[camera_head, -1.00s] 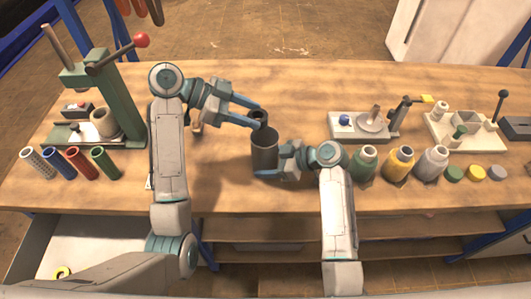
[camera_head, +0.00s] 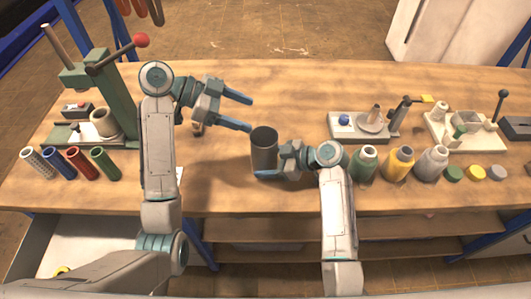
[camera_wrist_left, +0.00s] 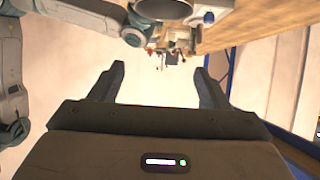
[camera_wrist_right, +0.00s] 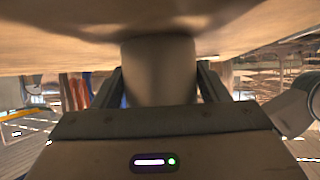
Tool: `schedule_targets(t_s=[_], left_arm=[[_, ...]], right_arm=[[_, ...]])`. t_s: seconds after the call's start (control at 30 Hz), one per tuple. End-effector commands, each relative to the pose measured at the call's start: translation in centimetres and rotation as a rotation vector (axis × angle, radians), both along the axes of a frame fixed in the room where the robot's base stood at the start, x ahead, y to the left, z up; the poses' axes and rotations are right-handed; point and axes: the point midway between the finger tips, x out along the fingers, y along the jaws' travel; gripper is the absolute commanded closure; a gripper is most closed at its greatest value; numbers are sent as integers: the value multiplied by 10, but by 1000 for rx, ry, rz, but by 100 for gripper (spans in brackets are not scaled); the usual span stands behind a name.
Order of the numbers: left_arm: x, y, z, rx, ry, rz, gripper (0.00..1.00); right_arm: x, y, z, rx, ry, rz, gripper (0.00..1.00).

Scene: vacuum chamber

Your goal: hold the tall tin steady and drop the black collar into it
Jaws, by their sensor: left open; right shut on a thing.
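The tall tin (camera_head: 264,154) is a grey open-topped cylinder standing upright on the workbench. My right gripper (camera_head: 264,168) is shut on its lower part from the right. In the right wrist view the tin (camera_wrist_right: 159,72) sits between both fingers. My left gripper (camera_head: 250,113) is open and empty, just above and left of the tin's mouth in the head view. Its spread fingers (camera_wrist_left: 160,90) hold nothing in the left wrist view. The black collar is not seen apart from the tin; the dark inside of the tin is too small to make out.
A green press (camera_head: 104,95) with a red-knobbed lever stands at the left, with several coloured tubes (camera_head: 68,163) before it. Several bottles (camera_head: 398,163) and lids are at the right, with fixtures (camera_head: 362,124) behind. The bench behind the tin is clear.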

Motion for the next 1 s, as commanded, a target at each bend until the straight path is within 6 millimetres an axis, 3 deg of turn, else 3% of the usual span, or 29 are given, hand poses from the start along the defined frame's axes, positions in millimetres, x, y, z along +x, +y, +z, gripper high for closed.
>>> schedule_targets(t_s=[0.3,0.5,1.0], left_arm=[[1,57,30,5,-4,3,30],[0,79,43,3,-2,1,30],[0,88,48,0,-1,0,30]], right_arm=[[0,-1,-1,-2,0,-1,45],[0,0,-1,-2,0,-1,45],[0,0,0,-1,0,-1,45]])
